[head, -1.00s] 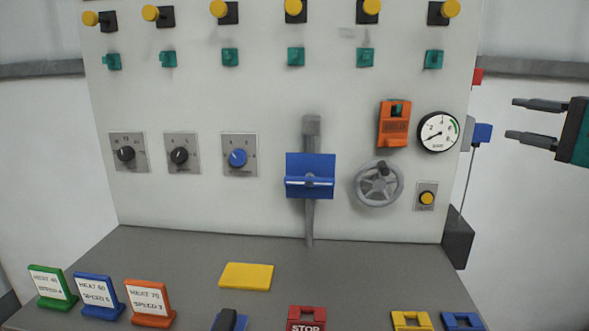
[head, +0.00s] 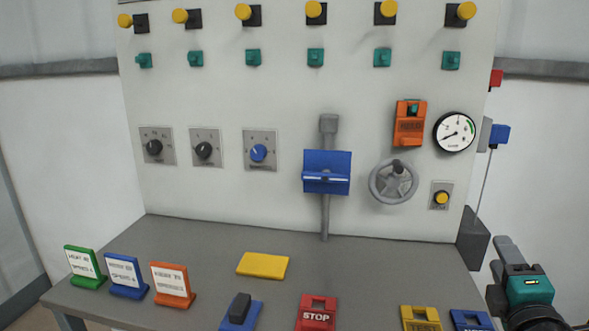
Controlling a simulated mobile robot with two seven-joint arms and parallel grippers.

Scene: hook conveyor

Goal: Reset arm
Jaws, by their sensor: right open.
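My right gripper (head: 509,252) is at the lower right, beside the right edge of the console. Its grey fingers point up and away, in front of a teal body with a small yellow-lit strip. It is seen foreshortened and holds nothing that I can see. It touches no control that I can make out. My left gripper is not in view.
The upright panel carries knobs, a blue-plated lever (head: 326,180), a grey handwheel (head: 393,181) and a gauge (head: 454,131). The grey desk (head: 215,262) bears sign plates, a yellow plate (head: 262,265) and a red STOP block (head: 316,313).

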